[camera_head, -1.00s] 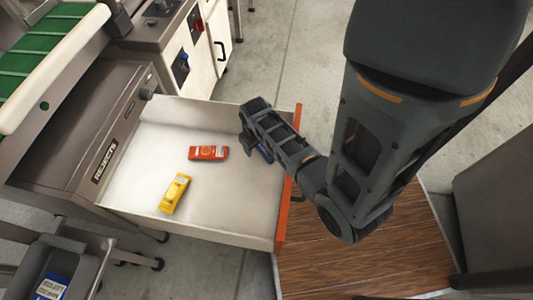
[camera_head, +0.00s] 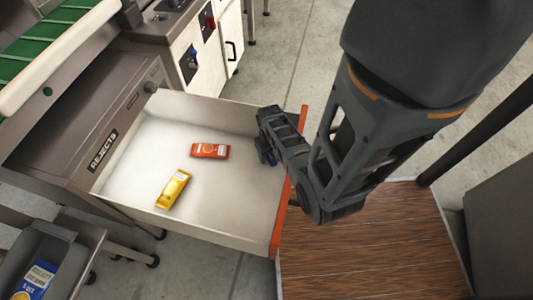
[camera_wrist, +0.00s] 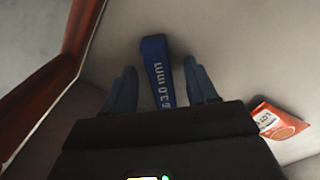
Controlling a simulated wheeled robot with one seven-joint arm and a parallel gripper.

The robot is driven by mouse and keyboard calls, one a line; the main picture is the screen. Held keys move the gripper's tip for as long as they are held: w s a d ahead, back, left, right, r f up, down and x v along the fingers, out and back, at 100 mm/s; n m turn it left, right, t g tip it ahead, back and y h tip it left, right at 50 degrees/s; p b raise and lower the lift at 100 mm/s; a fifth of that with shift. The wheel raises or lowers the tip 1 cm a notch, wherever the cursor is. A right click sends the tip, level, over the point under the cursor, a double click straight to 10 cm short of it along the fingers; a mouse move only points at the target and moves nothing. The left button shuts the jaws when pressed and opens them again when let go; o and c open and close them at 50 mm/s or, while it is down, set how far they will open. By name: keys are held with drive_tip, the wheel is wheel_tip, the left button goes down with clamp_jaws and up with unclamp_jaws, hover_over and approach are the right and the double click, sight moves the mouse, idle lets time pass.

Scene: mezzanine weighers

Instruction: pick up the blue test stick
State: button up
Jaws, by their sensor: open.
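The blue test stick (camera_wrist: 155,75) lies on the drawer floor in the wrist view, with white lettering along it. My gripper (camera_wrist: 160,82) is open, with one blue-grey finger on each side of the stick and its lower part between them. Whether the fingers touch it cannot be told. In the head view my gripper (camera_head: 268,157) is over the right side of the drawer, near its orange front. There the arm hides most or all of the stick.
The open white reject drawer (camera_head: 125,178) holds an orange-red packet (camera_head: 210,151) and a yellow packet (camera_head: 172,189) left of my gripper. The orange packet also shows in the wrist view (camera_wrist: 280,122). The drawer's orange front (camera_head: 279,232) stands close on the right. A grey bin with a blue packet (camera_head: 37,279) is lower left.

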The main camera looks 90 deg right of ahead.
clamp_jaws()
idle(0.5)
